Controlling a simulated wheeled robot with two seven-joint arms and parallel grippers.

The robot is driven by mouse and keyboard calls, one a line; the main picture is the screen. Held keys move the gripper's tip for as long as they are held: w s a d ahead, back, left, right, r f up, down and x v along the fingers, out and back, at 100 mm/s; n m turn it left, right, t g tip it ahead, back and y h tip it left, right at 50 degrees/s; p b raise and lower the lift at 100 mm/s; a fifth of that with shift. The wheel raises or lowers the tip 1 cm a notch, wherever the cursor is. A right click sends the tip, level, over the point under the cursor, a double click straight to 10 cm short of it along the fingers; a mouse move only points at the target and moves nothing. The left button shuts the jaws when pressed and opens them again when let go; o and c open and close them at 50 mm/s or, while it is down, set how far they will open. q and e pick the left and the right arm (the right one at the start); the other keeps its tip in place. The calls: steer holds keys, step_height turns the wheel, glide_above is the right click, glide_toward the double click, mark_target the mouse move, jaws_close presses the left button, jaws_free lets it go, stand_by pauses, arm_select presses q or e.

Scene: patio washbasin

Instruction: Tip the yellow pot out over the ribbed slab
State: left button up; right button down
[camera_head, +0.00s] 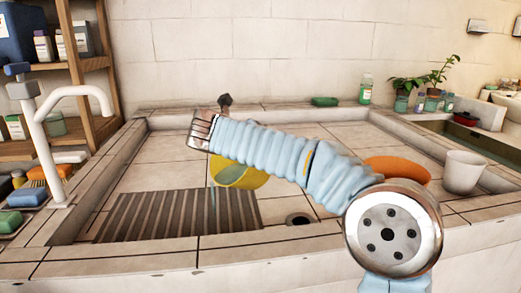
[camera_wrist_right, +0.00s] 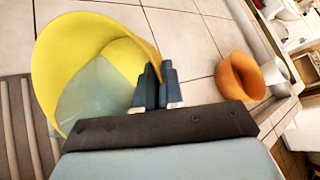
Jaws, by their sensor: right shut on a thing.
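The yellow pot (camera_head: 240,177) is tilted in the basin by the right end of the ribbed slab (camera_head: 160,215), partly hidden behind my right arm in the head view. In the right wrist view the pot (camera_wrist_right: 70,45) shows its open mouth, with pale blue-green liquid (camera_wrist_right: 90,95) inside reaching toward its rim. A thin pale streak shows below the pot's left side in the head view. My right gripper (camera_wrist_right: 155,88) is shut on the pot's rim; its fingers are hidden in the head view. The slab's ribs (camera_wrist_right: 22,125) show at the wrist view's left. My left gripper is out of view.
An orange bowl (camera_head: 400,168) and a white pot (camera_head: 463,172) stand at the right of the basin. A drain hole (camera_head: 298,219) lies right of the slab. A white tap (camera_head: 65,140) rises at the left edge. A green sponge (camera_head: 324,101) lies on the back ledge.

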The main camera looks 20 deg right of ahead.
steer(key=shift+s+a+f+n+t+h+b, duration=0.15)
steer(key=shift+s+a+n+t+h+b, duration=0.2)
steer(key=shift+a+h+b, duration=0.55)
steer(key=shift+s+a+f+n+t+h+b, duration=0.1)
steer(key=shift+a+f+n+t+h+b, duration=0.15)
steer(key=shift+a+t+h+b, duration=0.55)
steer(key=shift+s+a+f+n+t+h+b, duration=0.15)
steer(key=shift+s+a+n+h+b, duration=0.2)
steer(key=shift+a+h+b, duration=0.6)
steer(key=shift+s+a+f+n+t+h+p, duration=0.15)
steer(key=shift+a+n+t+h, duration=0.25)
steer(key=shift+a, duration=0.4)
steer(key=shift+s+a+n+t+h+p, duration=0.15)
steer(key=shift+a+n+t+h, duration=0.15)
steer(key=shift+a+t, duration=0.4)
steer(key=shift+s+a+f+n+t+h+p, duration=0.15)
steer(key=shift+a+n+t+h, duration=0.15)
steer(key=shift+a, duration=0.6)
steer(key=shift+r, duration=0.1)
